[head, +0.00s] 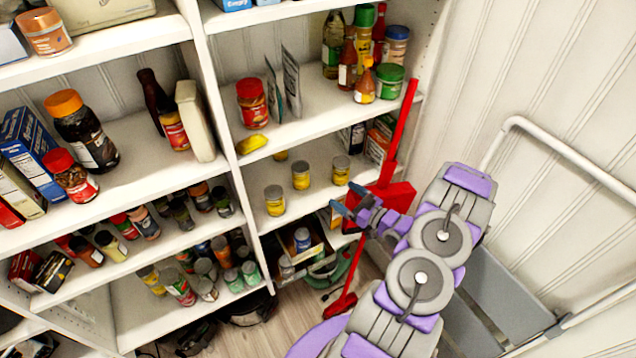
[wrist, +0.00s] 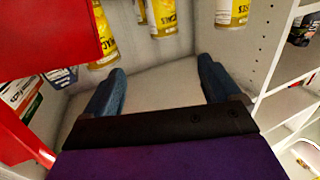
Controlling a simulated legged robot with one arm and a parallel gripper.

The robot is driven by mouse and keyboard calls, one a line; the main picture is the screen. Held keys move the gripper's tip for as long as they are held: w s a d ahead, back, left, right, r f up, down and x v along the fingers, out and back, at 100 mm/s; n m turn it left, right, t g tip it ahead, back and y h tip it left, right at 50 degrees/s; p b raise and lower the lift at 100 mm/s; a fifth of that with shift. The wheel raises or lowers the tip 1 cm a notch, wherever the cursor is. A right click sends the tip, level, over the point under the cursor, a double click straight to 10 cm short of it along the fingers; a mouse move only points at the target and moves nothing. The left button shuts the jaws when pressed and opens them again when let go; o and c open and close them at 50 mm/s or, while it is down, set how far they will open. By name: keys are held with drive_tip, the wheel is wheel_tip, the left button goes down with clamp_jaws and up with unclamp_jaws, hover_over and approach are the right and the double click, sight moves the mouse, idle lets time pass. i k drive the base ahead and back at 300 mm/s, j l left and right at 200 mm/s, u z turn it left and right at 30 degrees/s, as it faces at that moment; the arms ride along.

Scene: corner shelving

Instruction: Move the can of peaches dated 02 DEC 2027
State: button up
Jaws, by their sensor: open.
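Several yellow cans with grey lids stand on the middle right shelf (head: 320,208): a front-left can (head: 275,201), a middle can (head: 301,176), a right can (head: 341,169) and one partly hidden behind (head: 281,155). In the wrist view, yellow cans show along the top: a left can (wrist: 102,48), a middle can (wrist: 166,18) and a right can (wrist: 232,12). Their lettering looks upside down, and no date is legible. My gripper (head: 347,198) is open and empty beside the shelf's front right. Its blue fingers (wrist: 161,88) are apart, with no can between them.
A red broom and dustpan (head: 392,194) stand beside my gripper; a red surface (wrist: 45,35) fills the wrist view's left. A yellow packet (head: 252,144) lies on the shelf above. Boxes (head: 380,140) sit behind the right can. A grey stepladder (head: 500,290) stands at right.

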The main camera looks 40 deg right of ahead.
sight(300, 169)
drive_tip(key=z, duration=0.35)
drive_tip(key=k+z, duration=0.15)
drive_tip(key=z, duration=0.55)
drive_tip(key=k, duration=0.05)
